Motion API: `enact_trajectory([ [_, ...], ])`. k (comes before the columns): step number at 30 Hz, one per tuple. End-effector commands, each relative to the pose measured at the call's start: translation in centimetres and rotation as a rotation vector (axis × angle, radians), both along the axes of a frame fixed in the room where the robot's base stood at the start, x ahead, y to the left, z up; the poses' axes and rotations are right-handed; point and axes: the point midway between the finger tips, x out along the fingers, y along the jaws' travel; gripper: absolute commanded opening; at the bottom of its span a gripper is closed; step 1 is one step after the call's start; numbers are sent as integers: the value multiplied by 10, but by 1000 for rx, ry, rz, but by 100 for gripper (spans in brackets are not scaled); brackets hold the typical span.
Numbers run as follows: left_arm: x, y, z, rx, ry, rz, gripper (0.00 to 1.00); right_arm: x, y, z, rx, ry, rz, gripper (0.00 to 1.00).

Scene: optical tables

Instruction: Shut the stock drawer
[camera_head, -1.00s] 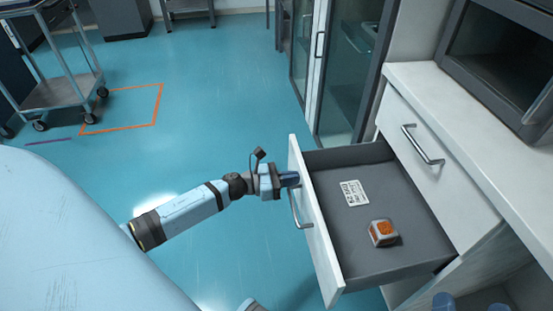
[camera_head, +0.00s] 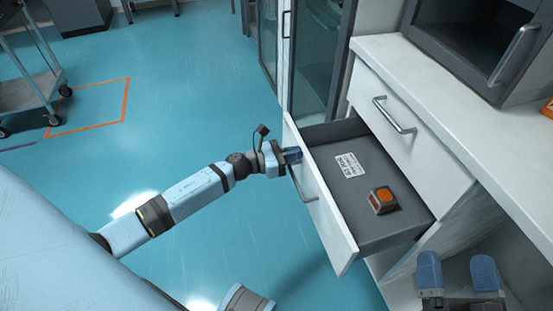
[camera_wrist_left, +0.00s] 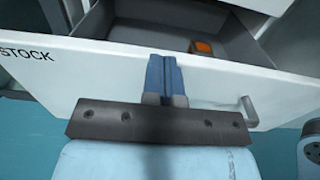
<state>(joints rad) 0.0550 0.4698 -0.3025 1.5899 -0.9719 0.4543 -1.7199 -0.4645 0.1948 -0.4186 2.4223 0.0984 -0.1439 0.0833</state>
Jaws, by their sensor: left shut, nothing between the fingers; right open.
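The stock drawer (camera_head: 335,218) stands pulled out of the white cabinet, its grey inside showing. A grey and orange box (camera_head: 382,200) and a white label card (camera_head: 349,165) lie in it. In the left wrist view its white front (camera_wrist_left: 215,83) reads "STOCK", and its bar handle (camera_wrist_left: 249,110) is to the right of my fingers. My left gripper (camera_head: 292,155) is shut and empty, its blue fingertips at the front panel near the top edge; they also show in the wrist view (camera_wrist_left: 163,75). My right gripper (camera_head: 458,275) is open, low at the right by the cabinet's open lower part.
A closed drawer (camera_head: 410,130) with a bar handle is above the open one. A white counter (camera_head: 450,110) carries a dark glass-fronted unit (camera_head: 470,45). A glass-door cabinet (camera_head: 320,55) stands behind. A cart (camera_head: 28,90) stands far left; the floor between is clear.

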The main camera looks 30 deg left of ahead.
Motion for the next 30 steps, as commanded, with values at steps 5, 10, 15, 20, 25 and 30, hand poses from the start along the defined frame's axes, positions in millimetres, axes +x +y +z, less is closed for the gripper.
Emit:
enact_trajectory([
  [5, 40, -35, -1, -3, -4, -1, 0, 0, 3, -13, -21, 37, 23, 91],
  [10, 74, -66, -1, -2, -4, -1, 0, 2, 4, -31, -45, 84, 34, 91],
  [15, 102, -92, -2, -1, -3, -1, 0, 3, 6, -47, -68, 132, 49, 91],
  [20, 122, -110, -2, -1, 0, -1, 0, 3, 7, -60, -88, 169, 60, 91],
  [25, 136, -121, -1, -1, -1, 0, 0, 3, 7, -68, -103, 195, 69, 91],
  [30, 141, -126, -1, 0, 0, 1, 0, 3, 8, -71, -109, 208, 73, 91],
])
